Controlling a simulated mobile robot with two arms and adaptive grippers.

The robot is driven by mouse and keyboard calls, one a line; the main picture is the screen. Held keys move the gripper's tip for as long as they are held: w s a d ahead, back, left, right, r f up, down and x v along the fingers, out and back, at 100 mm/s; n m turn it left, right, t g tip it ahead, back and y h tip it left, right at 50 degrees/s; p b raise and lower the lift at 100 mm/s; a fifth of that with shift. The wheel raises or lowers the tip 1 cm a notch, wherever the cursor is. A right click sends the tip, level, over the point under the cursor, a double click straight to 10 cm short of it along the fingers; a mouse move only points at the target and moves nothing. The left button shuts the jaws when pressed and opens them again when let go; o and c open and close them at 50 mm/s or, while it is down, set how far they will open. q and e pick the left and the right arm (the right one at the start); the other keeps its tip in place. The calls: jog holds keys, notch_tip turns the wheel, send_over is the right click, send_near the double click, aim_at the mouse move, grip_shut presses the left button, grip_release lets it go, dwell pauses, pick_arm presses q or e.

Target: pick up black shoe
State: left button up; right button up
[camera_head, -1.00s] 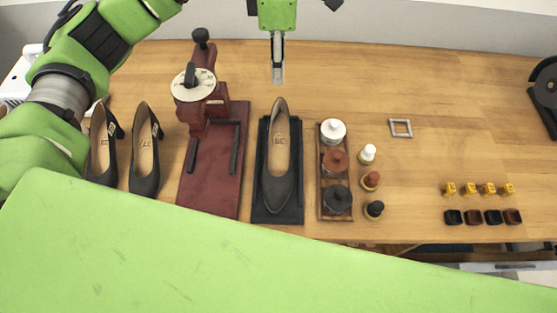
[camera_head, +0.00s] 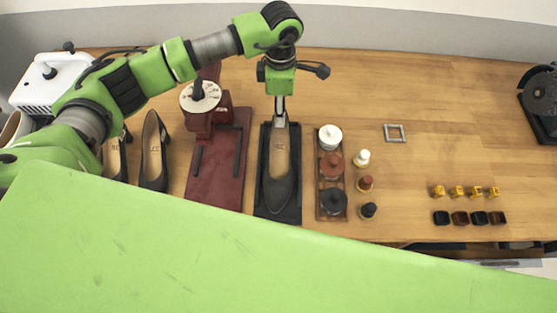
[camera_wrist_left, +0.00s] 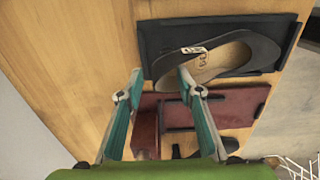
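A black shoe (camera_head: 279,195) with a tan insole lies on a black tray (camera_head: 296,208) in the middle of the table, toe toward the front. My left gripper (camera_head: 280,118) is over its heel end in the head view. In the left wrist view, the shoe (camera_wrist_left: 262,48) lies across the tray (camera_wrist_left: 205,30). The fingers of my left gripper (camera_wrist_left: 160,80) are spread apart and empty, with the heel end between or just beyond their tips. I cannot tell whether they touch it. My right gripper is not in view.
A dark red press (camera_head: 219,180) stands left of the tray, with two more black shoes (camera_head: 154,150) beyond it, partly hidden by my arm. A wooden rack (camera_head: 320,212) of jars and several small bottles (camera_head: 362,159) stand at right.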

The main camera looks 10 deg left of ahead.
pick_arm(q)
grip_shut()
